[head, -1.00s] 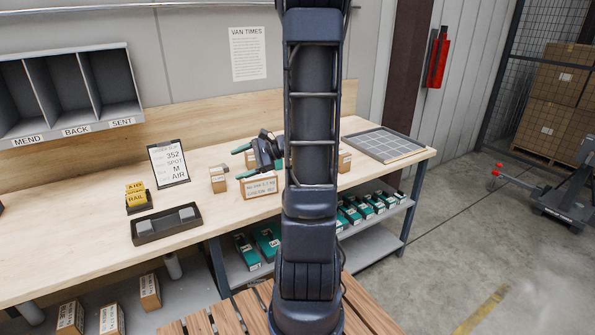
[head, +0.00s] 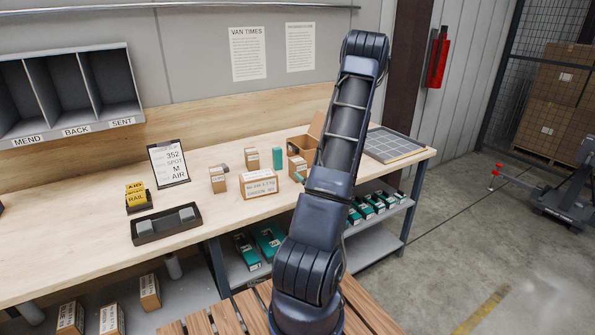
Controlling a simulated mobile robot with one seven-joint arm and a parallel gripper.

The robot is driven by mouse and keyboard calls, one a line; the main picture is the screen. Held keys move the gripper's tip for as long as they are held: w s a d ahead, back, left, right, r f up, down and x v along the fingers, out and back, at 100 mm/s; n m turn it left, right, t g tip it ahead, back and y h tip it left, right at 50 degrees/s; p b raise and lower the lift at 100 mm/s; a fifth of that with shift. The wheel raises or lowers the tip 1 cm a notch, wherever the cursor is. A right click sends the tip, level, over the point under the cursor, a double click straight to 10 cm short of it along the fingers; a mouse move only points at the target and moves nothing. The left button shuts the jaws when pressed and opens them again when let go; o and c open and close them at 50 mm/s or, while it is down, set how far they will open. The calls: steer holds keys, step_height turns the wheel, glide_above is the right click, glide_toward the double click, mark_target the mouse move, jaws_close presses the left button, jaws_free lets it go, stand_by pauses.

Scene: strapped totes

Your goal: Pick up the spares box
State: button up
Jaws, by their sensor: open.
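I cannot read which box is the spares box. On the workbench, small cardboard boxes stand at the left (head: 218,180), the back (head: 250,158) and beside my arm (head: 297,166). A wider, low labelled cardboard box (head: 258,187) lies in front of them. A teal box (head: 278,158) stands upright behind it. An open-topped carton (head: 301,144) is further back, partly hidden by my arm.
A dark tray with grey blocks (head: 167,225), a yellow card holder (head: 137,196) and a sign (head: 169,164) occupy the bench's left. A gridded tray (head: 396,145) is at the right end. Teal boxes (head: 268,239) sit on the shelf below. Bare bench lies at the front left.

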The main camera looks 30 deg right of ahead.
mark_target(298, 163)
steer(key=shift+s+d+f, duration=0.15)
steer(key=shift+d+f, duration=0.15)
steer(key=shift+d, duration=0.05)
steer(key=shift+d+m+h, duration=0.1)
steer(key=shift+m+h, duration=0.2)
steer(key=w, duration=1)
steer(key=shift+w+r, duration=0.1)
steer(key=shift+w, duration=0.3)
steer(key=c, duration=1.2)
steer(key=shift+o, duration=0.2)
step_height(298, 163, up, 20)
